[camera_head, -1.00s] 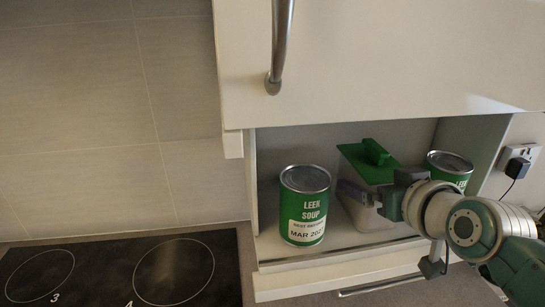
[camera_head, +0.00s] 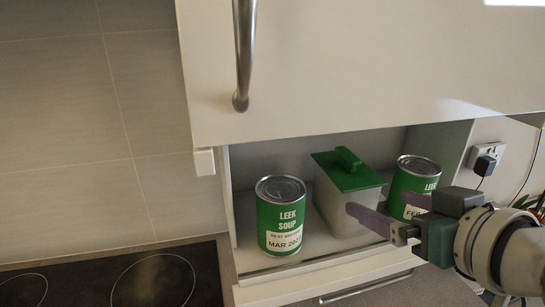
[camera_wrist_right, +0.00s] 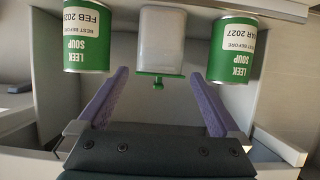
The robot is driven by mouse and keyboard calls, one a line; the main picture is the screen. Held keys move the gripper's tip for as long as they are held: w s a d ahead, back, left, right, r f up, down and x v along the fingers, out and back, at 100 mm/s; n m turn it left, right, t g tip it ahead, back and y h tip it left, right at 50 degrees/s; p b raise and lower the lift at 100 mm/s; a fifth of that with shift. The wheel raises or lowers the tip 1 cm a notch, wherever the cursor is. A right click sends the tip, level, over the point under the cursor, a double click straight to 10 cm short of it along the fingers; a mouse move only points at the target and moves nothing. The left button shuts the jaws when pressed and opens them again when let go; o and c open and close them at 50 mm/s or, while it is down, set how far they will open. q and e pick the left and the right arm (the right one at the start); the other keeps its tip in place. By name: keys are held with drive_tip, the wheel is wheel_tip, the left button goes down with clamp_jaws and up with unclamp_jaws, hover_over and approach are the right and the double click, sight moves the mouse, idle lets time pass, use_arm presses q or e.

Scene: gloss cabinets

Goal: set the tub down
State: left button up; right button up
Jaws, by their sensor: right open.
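The tub (camera_head: 332,207) is pale with a green lid and handle (camera_head: 350,165). It stands upright on the cabinet floor between two green soup cans. It also shows in the right wrist view (camera_wrist_right: 161,38), beyond the fingertips. My right gripper (camera_head: 381,207) is open, its purple fingers in front of the tub and apart from it. In the right wrist view the gap between the fingers (camera_wrist_right: 161,78) is empty. My left gripper is not in view.
A leek soup can marked MAR 2027 (camera_head: 280,222) stands left of the tub, another can (camera_head: 414,176) right of it. A raised white door (camera_head: 340,70) with a metal handle (camera_head: 243,55) hangs above. A black hob (camera_head: 150,280) lies lower left.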

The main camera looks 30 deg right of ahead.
drive_tip(key=shift+s+a+y, duration=0.2)
drive_tip(key=shift+a+y, duration=0.1)
drive_tip(key=shift+a, duration=0.15)
drive_tip(key=s+a+f+n+g+y, duration=0.3)
drive_tip(key=s+a+f+n+g, duration=0.2)
drive_tip(key=s+a+g, duration=0.4)
drive_tip(key=s+a, duration=0.3)
drive_tip(key=shift+a+n+y, duration=0.3)
drive_tip(key=shift+a+y, duration=0.1)
drive_tip(key=shift+f, duration=0.1)
